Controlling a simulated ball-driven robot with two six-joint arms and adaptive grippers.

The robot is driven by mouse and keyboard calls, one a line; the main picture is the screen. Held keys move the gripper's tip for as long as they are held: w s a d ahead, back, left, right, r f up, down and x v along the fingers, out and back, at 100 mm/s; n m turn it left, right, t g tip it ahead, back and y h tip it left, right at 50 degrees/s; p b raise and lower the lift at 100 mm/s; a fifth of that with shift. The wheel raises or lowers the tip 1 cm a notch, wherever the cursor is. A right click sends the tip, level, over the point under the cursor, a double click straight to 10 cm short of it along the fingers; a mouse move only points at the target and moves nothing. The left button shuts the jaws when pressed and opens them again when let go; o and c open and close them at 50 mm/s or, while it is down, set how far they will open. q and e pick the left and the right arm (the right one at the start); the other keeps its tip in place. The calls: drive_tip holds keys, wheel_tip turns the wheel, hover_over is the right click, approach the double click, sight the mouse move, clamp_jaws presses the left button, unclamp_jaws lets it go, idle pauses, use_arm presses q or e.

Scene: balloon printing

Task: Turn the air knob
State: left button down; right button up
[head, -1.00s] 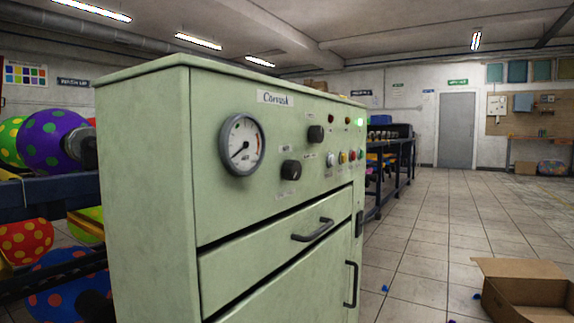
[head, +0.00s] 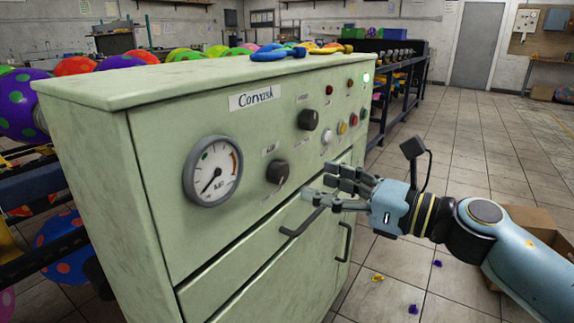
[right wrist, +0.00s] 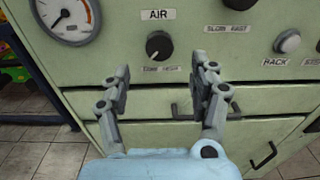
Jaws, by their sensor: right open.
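The air knob (head: 277,172) is a dark round knob on the pale green cabinet's front (head: 150,150), right of the pressure gauge (head: 212,171). In the right wrist view the air knob (right wrist: 159,45) sits under an "AIR" label, ahead of and between my finger tips. My right gripper (head: 325,186) is open and empty, to the right of the knob in the head view and in front of the drawer. Its two fingers (right wrist: 163,80) show spread apart in the right wrist view, apart from the knob. My left gripper is not in view.
A second dark knob (head: 308,119) and several coloured buttons are on the panel. A drawer handle (head: 302,221) sticks out below. Flat balloons (head: 275,53) lie on the cabinet top. A cardboard box (head: 533,218) stands on the floor behind my right arm.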

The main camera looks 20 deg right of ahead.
sight(284, 172)
drive_tip(key=x, duration=0.7)
drive_tip(key=shift+w+a, duration=0.15)
drive_tip(key=c, duration=1.1)
